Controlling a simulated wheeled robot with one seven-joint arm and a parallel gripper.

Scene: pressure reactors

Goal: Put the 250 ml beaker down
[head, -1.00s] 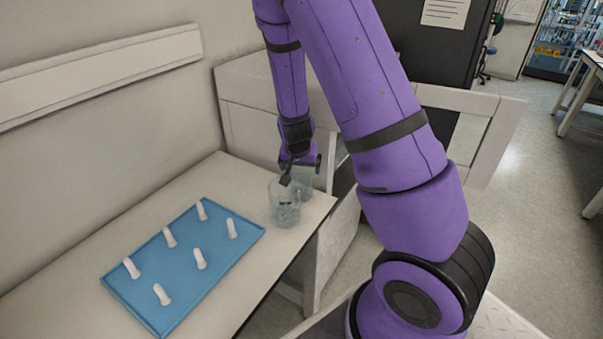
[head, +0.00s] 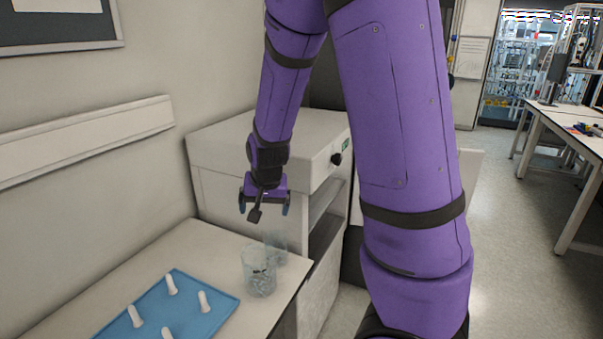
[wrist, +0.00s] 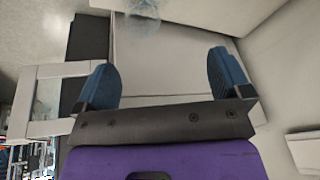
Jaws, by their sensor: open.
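Two clear glass beakers stand upright close together near the far right corner of the white table. The front beaker (head: 259,273) partly overlaps the rear beaker (head: 277,246) in the head view. I cannot read their volumes, so I cannot tell which is the 250 ml one. Glass (wrist: 143,14) also shows at the top edge of the wrist view, partly cut off. My gripper (head: 264,212) is open and empty above the beakers, apart from them. In the wrist view my gripper's blue fingers (wrist: 166,75) are wide apart with nothing between them.
A blue tray (head: 222,309) with several white pegs lies on the white table (head: 185,250), left of the beakers. A white cabinet (head: 240,140) with a black knob stands behind. The wall is at the left; open floor is at the right.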

